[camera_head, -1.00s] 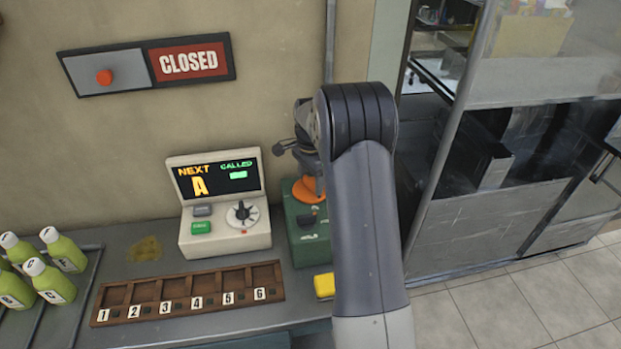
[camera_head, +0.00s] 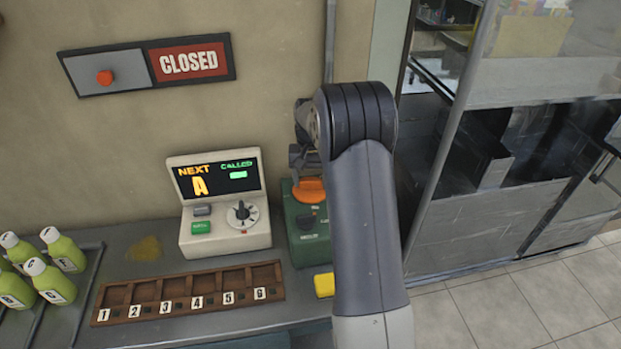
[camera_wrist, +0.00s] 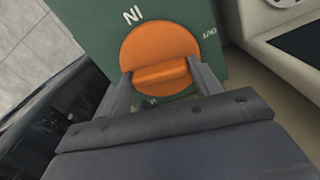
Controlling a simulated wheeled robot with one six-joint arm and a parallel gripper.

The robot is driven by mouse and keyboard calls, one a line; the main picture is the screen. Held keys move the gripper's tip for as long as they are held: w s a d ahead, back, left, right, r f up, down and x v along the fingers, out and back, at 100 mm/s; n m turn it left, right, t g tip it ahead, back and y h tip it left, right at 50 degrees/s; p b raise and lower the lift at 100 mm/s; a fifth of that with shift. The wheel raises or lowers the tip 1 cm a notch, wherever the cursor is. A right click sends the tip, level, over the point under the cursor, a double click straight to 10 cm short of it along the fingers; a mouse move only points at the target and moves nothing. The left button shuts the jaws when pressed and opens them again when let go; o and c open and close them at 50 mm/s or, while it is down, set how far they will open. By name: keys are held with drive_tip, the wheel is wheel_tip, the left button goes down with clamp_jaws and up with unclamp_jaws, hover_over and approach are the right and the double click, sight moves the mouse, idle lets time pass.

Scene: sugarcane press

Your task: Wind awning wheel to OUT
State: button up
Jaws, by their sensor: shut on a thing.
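The awning wheel is an orange round knob with a raised grip bar (camera_wrist: 150,45) on a green box (camera_wrist: 85,18). In the wrist view my gripper (camera_wrist: 160,78) has its two fingers on either side of the orange bar, shut on it. The letters IN show on the box upper left of the knob, and smaller lettering, seemingly OUT, at the right. In the head view the orange knob (camera_head: 309,189) sits on the green box (camera_head: 293,220), partly hidden behind my arm. My fingers are mostly hidden there.
A ticket display machine (camera_head: 222,203) stands just left of the green box. A numbered wooden rack (camera_head: 190,292) and a yellow block (camera_head: 324,285) lie in front. Green bottles (camera_head: 60,250) stand far left. A CLOSED sign (camera_head: 188,62) hangs on the wall.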

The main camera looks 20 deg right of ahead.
drive_tip(key=n, duration=0.4)
drive_tip(key=shift+n, duration=0.3)
drive_tip(key=n, duration=0.3)
drive_tip(key=shift+n, duration=0.4)
drive_tip(key=n, duration=1.3)
drive_tip(key=shift+n, duration=0.3)
drive_tip(key=n, duration=0.9)
drive_tip(key=shift+r, duration=0.1)
drive_tip(key=shift+n, duration=2.2)
